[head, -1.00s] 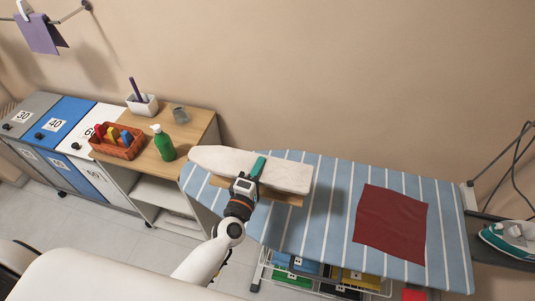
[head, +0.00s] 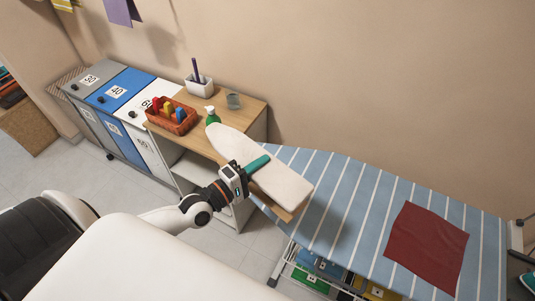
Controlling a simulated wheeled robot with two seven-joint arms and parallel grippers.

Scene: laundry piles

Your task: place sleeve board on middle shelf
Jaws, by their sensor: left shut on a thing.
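The sleeve board (head: 280,182) is a long, cream-padded board with a wooden base. My left gripper (head: 252,168) is shut on it near its middle and holds it tilted, above the left end of the striped ironing board (head: 340,212). The shelf unit (head: 258,128) has a wooden top and open white shelves. A white shelf (head: 190,168) shows below the top, partly hidden behind my left arm and the sleeve board. My right gripper is not in view.
Numbered bins (head: 120,91) stand to the left. A dark red cloth (head: 426,247) lies on the ironing board.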

